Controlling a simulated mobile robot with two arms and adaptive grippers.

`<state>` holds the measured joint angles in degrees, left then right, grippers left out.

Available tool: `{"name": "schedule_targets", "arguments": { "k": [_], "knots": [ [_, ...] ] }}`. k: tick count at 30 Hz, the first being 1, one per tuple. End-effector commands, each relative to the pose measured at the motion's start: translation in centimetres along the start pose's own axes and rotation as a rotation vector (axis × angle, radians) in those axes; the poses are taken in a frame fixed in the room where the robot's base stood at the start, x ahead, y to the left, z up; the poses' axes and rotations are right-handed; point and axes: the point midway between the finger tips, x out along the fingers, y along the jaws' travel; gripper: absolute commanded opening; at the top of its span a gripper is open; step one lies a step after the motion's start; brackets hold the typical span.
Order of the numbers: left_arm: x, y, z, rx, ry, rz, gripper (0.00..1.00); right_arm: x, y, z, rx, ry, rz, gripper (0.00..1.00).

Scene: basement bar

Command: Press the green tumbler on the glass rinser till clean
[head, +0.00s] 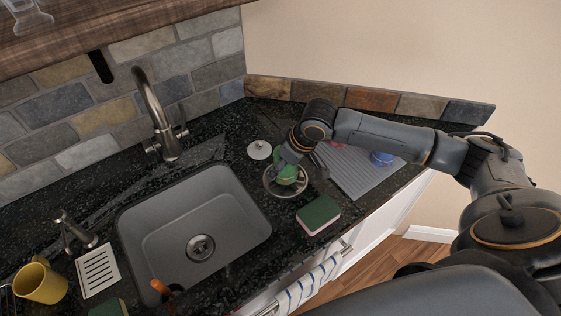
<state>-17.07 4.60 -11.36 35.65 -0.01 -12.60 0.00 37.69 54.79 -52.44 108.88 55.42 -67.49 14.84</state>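The green tumbler (287,174) is at the round metal glass rinser (284,192) set in the dark counter, right of the sink. It looks upside down over the rinser; whether it presses down on it is hard to tell. My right gripper (300,168) comes in from the right with its fingers around the tumbler, and seems shut on it. The gripper hides part of the tumbler. My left gripper is not in view.
The grey sink (150,222) and tall tap (158,115) are to the left. A green and pink sponge (318,215) lies just front right of the rinser. A ribbed drying mat (362,180) holds a blue item (381,158). A yellow mug (40,283) stands front left.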

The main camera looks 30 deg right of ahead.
Motion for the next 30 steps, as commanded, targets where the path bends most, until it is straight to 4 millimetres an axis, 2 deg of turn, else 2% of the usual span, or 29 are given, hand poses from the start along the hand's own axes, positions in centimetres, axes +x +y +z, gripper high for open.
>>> {"name": "schedule_targets", "arguments": {
  "k": [30],
  "knots": [
    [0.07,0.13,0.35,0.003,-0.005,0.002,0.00,0.92,-0.01,0.42,0.000,0.000,0.000,0.26]
  ]
}}
